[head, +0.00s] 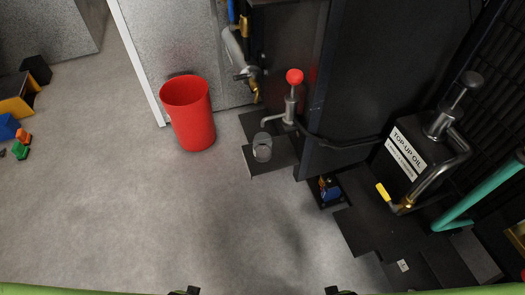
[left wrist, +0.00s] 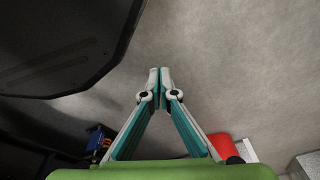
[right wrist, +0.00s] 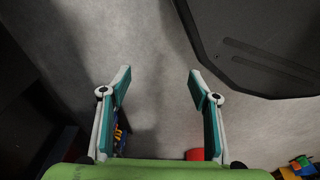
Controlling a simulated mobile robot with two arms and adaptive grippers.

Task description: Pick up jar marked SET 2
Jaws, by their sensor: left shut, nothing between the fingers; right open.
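A clear jar (head: 262,147) stands on a dark plate (head: 271,157) under the spout of a red-knobbed hand pump (head: 293,98) in the head view. No marking on the jar is readable, so I cannot tell if it says SET 2. My left gripper (left wrist: 160,76) is shut and empty over bare floor in the left wrist view. My right gripper (right wrist: 158,82) is open and empty over the floor in the right wrist view. The jar does not show in either wrist view, and both grippers are well away from it.
A red bin (head: 190,115) stands left of the jar. A black tank marked TOP UP OIL (head: 407,155) with pipes and a yellow-handled valve is at right. Coloured bins (head: 14,110) lie far left. The grey floor (head: 150,220) in front is clear.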

